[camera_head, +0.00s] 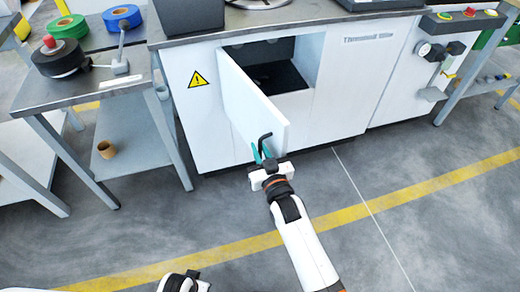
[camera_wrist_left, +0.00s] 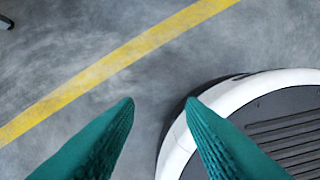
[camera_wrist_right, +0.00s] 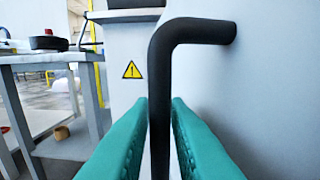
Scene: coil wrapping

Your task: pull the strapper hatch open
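The white strapper hatch (camera_head: 250,100) stands swung out from the white cabinet, hinged at its left side. The opening (camera_head: 280,75) behind it shows a dark interior. A black bent handle (camera_wrist_right: 160,90) sticks out from the hatch; it also shows in the head view (camera_head: 265,138). My right gripper (camera_head: 262,156) is at the handle. In the right wrist view its teal fingers (camera_wrist_right: 160,102) are closed on both sides of the handle's upright bar. My left gripper (camera_wrist_left: 160,103) is open and empty over the floor, with its fingertips apart.
A grey table (camera_head: 75,93) with blue, green and black coils stands left of the cabinet. A brown cup (camera_head: 106,149) sits on its lower shelf. A control panel (camera_head: 462,20) is at the right. The floor in front is clear.

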